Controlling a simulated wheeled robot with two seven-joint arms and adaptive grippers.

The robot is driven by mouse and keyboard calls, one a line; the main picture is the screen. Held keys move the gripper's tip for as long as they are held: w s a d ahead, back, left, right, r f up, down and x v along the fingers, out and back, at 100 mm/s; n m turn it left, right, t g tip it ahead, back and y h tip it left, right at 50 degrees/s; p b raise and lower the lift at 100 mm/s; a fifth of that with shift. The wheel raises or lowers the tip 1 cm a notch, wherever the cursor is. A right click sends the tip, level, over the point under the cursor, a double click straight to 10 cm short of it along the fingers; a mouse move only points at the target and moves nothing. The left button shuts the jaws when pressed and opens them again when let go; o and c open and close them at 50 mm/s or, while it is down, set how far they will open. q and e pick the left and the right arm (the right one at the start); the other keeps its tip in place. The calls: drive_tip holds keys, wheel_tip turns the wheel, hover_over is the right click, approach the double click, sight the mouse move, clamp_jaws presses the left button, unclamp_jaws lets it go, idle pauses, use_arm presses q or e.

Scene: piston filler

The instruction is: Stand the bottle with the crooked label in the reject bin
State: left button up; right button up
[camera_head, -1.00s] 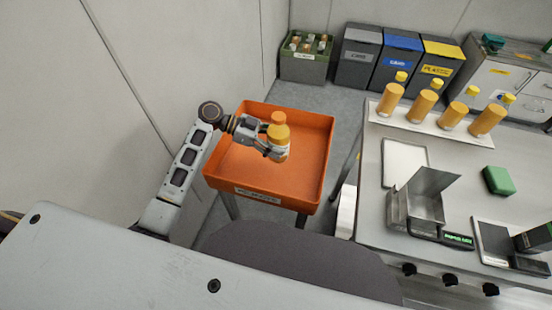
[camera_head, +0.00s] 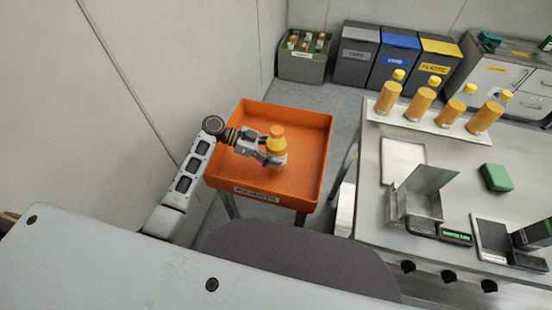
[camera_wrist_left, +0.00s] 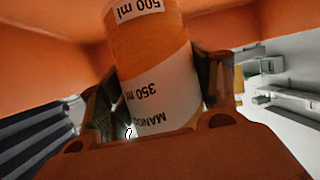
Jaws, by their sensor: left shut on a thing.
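My left gripper is shut on the bottle. The bottle's base is hidden, so I cannot tell whether it touches the bin floor. My right gripper is not seen.
Several orange bottles stand on a white strip (camera_head: 412,122) on the grey table at right. A metal angled stand (camera_head: 425,195), a green block (camera_head: 496,177) and a tablet-like device (camera_head: 492,240) are also there. Waste bins (camera_head: 400,55) and a green crate (camera_head: 304,58) stand behind.

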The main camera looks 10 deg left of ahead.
use_arm(q)
wheel_tip(320, 180, down, 2)
drive_tip(key=shift+f, duration=0.6)
drive_tip(key=o, duration=1.5)
drive_tip(key=shift+f, duration=0.1)
